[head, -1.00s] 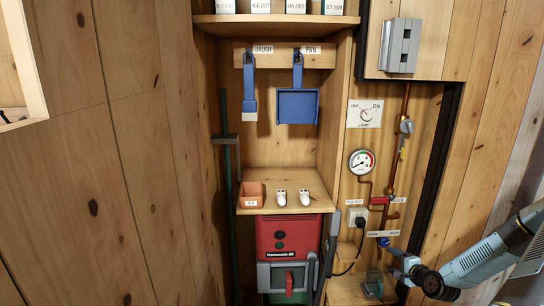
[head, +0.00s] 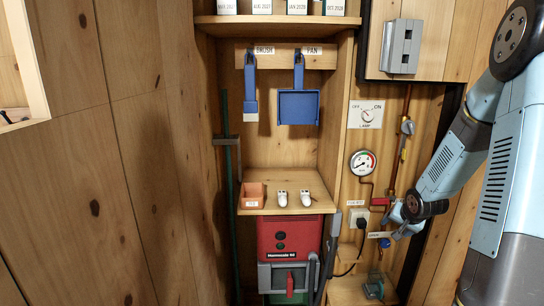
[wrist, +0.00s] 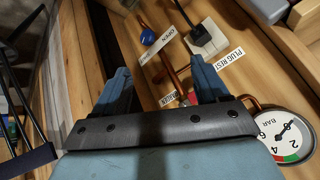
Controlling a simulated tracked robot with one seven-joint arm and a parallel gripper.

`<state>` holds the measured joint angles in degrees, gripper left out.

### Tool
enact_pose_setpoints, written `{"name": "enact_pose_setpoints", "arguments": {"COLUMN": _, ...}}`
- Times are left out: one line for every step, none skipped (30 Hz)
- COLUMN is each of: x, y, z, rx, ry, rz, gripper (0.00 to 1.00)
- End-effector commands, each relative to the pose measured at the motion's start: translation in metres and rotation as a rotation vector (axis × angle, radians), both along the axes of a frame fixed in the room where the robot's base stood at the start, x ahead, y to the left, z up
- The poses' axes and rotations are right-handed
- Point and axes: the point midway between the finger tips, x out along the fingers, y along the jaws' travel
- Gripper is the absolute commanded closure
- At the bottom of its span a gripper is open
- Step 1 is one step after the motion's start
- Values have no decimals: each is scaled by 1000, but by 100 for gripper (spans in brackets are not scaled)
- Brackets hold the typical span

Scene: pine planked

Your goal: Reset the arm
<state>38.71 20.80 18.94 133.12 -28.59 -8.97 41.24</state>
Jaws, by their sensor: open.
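My gripper (head: 397,222) is at the right in the head view, in front of the pipework on the plank wall. In the wrist view its two blue fingers (wrist: 163,78) stand wide apart with nothing between them. The arm comes down from the upper right, bent, with the gripper at its lower left end. The blue valve knob (wrist: 147,37) shows beyond the fingers in the wrist view, apart from them.
A pressure gauge (head: 362,162), a lamp switch (head: 366,115) and a plugged socket (head: 358,217) are on the wall beside the gripper. A red machine (head: 290,236) stands below.

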Motion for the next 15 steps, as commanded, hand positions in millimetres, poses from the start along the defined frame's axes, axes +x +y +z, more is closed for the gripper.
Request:
{"name": "enact_pose_setpoints", "arguments": {"x": -4, "y": 5, "z": 16, "rx": -35, "ry": 7, "rz": 15, "gripper": 26}}
{"name": "enact_pose_setpoints", "arguments": {"x": -6, "y": 9, "z": 23, "rx": -54, "ry": 15, "rz": 23, "gripper": 26}}
{"name": "enact_pose_setpoints", "arguments": {"x": -10, "y": 12, "z": 33, "rx": -77, "ry": 25, "rz": 33, "gripper": 26}}
{"name": "enact_pose_setpoints", "arguments": {"x": -13, "y": 15, "z": 41, "rx": -94, "ry": 31, "rz": 40, "gripper": 26}}
{"name": "enact_pose_setpoints", "arguments": {"x": -17, "y": 18, "z": 48, "rx": -111, "ry": 39, "rz": 46, "gripper": 26}}
{"name": "enact_pose_setpoints", "arguments": {"x": -22, "y": 22, "z": 58, "rx": -131, "ry": 48, "rz": 56, "gripper": 26}}
{"name": "enact_pose_setpoints", "arguments": {"x": -25, "y": 25, "z": 65, "rx": -147, "ry": 54, "rz": 61, "gripper": 26}}
{"name": "enact_pose_setpoints", "arguments": {"x": -29, "y": 29, "z": 73, "rx": -162, "ry": 59, "rz": 69, "gripper": 26}}
{"name": "enact_pose_setpoints", "arguments": {"x": -34, "y": 33, "z": 82, "rx": -180, "ry": 67, "rz": 77, "gripper": 26}}
{"name": "enact_pose_setpoints", "arguments": {"x": -38, "y": 36, "z": 89, "rx": -193, "ry": 73, "rz": 83, "gripper": 26}}
{"name": "enact_pose_setpoints", "arguments": {"x": -43, "y": 40, "z": 97, "rx": -207, "ry": 78, "rz": 92, "gripper": 26}}
{"name": "enact_pose_setpoints", "arguments": {"x": -49, "y": 45, "z": 106, "rx": -222, "ry": 85, "rz": 100, "gripper": 26}}
{"name": "enact_pose_setpoints", "arguments": {"x": -54, "y": 49, "z": 113, "rx": -233, "ry": 91, "rz": 106, "gripper": 26}}
{"name": "enact_pose_setpoints", "arguments": {"x": -59, "y": 52, "z": 119, "rx": -243, "ry": 96, "rz": 112, "gripper": 26}}
{"name": "enact_pose_setpoints", "arguments": {"x": -65, "y": 57, "z": 128, "rx": -256, "ry": 102, "rz": 122, "gripper": 26}}
